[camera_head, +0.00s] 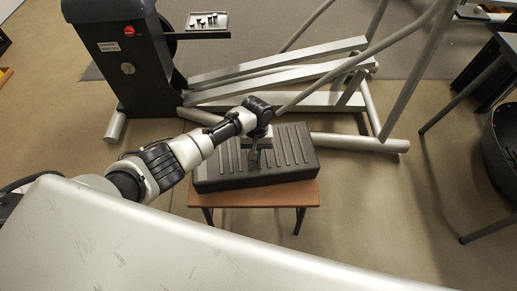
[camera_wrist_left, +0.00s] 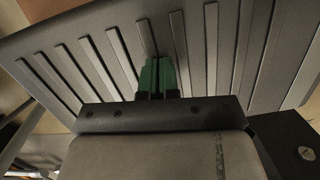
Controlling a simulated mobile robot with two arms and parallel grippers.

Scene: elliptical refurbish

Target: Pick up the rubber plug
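My left gripper (camera_head: 254,158) points down over a dark grey ribbed foot pedal (camera_head: 295,150). In the left wrist view its green fingertips (camera_wrist_left: 158,75) are side by side with almost no gap, and I see nothing held between them. The ribbed face of the pedal (camera_wrist_left: 237,55) fills the upper part of that view behind the fingers. I cannot tell whether the fingertips touch it. I cannot clearly make out a rubber plug. Several small dark pieces (camera_head: 207,20) stand in a light tray at the top, too small to identify. My right gripper is not in view.
The pedal rests on a small wooden table (camera_head: 270,193). Behind it is the elliptical machine, with a black housing (camera_head: 125,60) and silver rails (camera_head: 275,85). The light tray (camera_head: 220,29) is beside the housing. A dark round container (camera_head: 500,150) stands at right. Floor is open between.

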